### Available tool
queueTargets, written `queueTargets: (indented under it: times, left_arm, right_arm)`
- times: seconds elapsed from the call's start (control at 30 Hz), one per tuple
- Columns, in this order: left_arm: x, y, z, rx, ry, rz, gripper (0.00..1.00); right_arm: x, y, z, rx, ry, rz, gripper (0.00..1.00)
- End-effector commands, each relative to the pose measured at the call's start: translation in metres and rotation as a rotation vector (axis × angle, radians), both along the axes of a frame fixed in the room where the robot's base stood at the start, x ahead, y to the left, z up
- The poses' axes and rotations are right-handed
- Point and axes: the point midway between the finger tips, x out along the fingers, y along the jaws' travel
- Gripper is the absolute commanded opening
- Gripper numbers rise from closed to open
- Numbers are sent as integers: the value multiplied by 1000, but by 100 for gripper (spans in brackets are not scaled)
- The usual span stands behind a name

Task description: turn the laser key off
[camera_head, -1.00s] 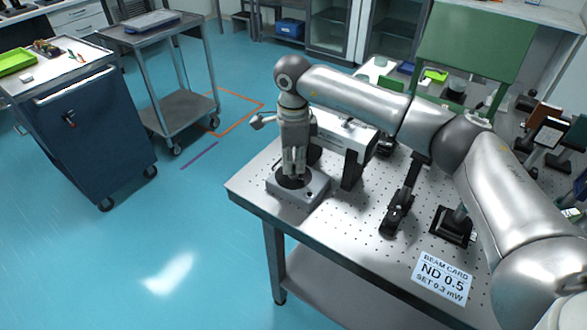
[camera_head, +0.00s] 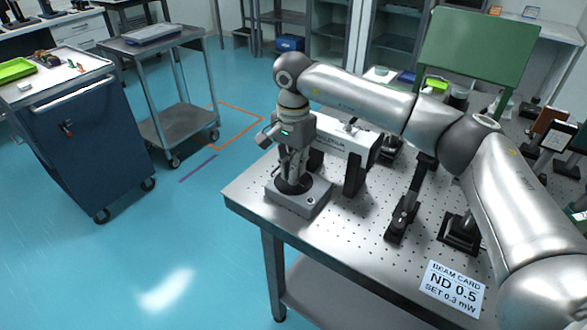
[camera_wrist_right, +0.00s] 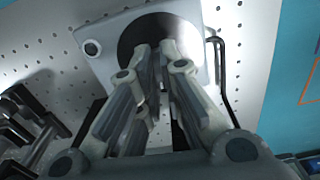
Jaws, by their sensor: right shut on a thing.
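The grey laser key box (camera_head: 314,199) sits at the near left corner of the optical table. It has a dark round disc on top and a small round button at one corner. My right gripper (camera_head: 293,182) points straight down onto the disc. In the right wrist view, its fingers (camera_wrist_right: 156,52) are closed together over the dark disc (camera_wrist_right: 128,40). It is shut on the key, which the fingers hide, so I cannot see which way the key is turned. My left gripper is not in view.
The white laser housing (camera_head: 338,137) stands on dark supports just behind the gripper. A blue cabinet and a cart stand across open floor at left.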

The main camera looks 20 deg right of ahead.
Motion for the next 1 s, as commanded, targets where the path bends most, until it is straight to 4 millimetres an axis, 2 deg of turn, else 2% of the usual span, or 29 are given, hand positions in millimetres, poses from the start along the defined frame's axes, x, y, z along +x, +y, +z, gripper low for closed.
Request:
queueTargets:
  times: [0.23, 0.7, 0.73, 0.87, 1.0]
  left_arm:
    - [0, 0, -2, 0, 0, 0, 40]
    - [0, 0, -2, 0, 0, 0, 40]
    - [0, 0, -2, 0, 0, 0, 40]
    - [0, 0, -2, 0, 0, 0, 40]
    - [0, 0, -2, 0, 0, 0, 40]
  right_arm:
    - [1, 0, 1, 2, -2, 59, 0]
    - [1, 0, 1, 1, -3, 71, 0]
    - [1, 0, 1, 1, -3, 71, 11]
    - [1, 0, 1, 1, -2, 70, 28]
    - [0, 0, 1, 1, -2, 69, 29]
